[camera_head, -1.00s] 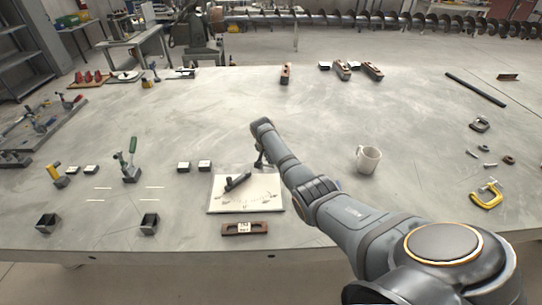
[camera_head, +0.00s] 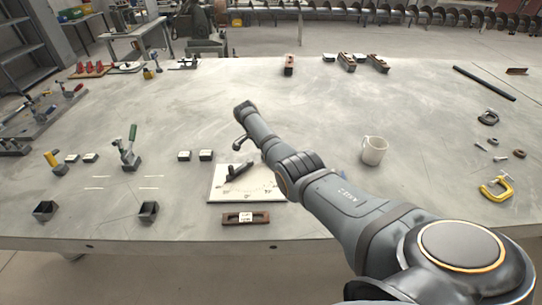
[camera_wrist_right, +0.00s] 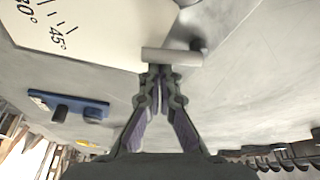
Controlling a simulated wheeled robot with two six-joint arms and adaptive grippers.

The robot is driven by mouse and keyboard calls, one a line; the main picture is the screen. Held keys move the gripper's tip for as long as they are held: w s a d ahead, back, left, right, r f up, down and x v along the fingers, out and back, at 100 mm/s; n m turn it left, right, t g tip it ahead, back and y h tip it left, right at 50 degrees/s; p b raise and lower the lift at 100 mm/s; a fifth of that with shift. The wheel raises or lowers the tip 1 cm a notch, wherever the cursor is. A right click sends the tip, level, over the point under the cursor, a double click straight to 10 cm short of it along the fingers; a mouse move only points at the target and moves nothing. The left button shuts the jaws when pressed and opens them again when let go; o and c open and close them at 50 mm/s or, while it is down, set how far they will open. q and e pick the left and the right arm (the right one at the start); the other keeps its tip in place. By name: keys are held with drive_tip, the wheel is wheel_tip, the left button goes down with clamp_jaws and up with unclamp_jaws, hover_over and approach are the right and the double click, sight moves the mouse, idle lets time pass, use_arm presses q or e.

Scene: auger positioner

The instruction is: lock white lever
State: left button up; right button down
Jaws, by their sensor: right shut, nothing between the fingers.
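In the right wrist view my right gripper (camera_wrist_right: 155,72) is shut and empty. A short pale bar (camera_wrist_right: 172,56) lies just beyond its fingertips; I cannot tell whether they touch, or whether this is the white lever. A white plate with angle marks (camera_wrist_right: 100,25) lies behind the bar. In the head view a white plate (camera_head: 218,190) lies on the table with a dark handle-like part (camera_head: 238,171) on it. My right gripper (camera_head: 240,143) shows small and dark above the plate's far side. My left gripper is not in view.
A clamp with a green lever (camera_head: 130,142) and one with a yellow lever (camera_head: 51,159) stand at left. A brown block (camera_head: 246,218) lies in front of the plate. A white mug (camera_head: 374,150) stands right of my arm.

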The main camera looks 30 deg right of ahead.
drive_tip(key=shift+w+a, duration=0.1)
drive_tip(key=shift+a, duration=0.5)
idle(0.5)
drive_tip(key=d+p, duration=0.1)
drive_tip(key=s+d+r+p, duration=0.1)
drive_tip(key=s+d+p, duration=0.1)
drive_tip(key=d, duration=0.1)
drive_tip(key=shift+r, duration=0.2)
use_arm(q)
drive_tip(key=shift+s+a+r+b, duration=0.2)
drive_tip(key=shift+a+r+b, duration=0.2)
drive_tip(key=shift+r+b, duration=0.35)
use_arm(e)
drive_tip(key=w+v, duration=0.1)
drive_tip(key=v, duration=0.8)
drive_tip(key=shift+a+r, duration=0.15)
drive_tip(key=shift+r, duration=0.05)
drive_tip(key=shift+w, duration=0.1)
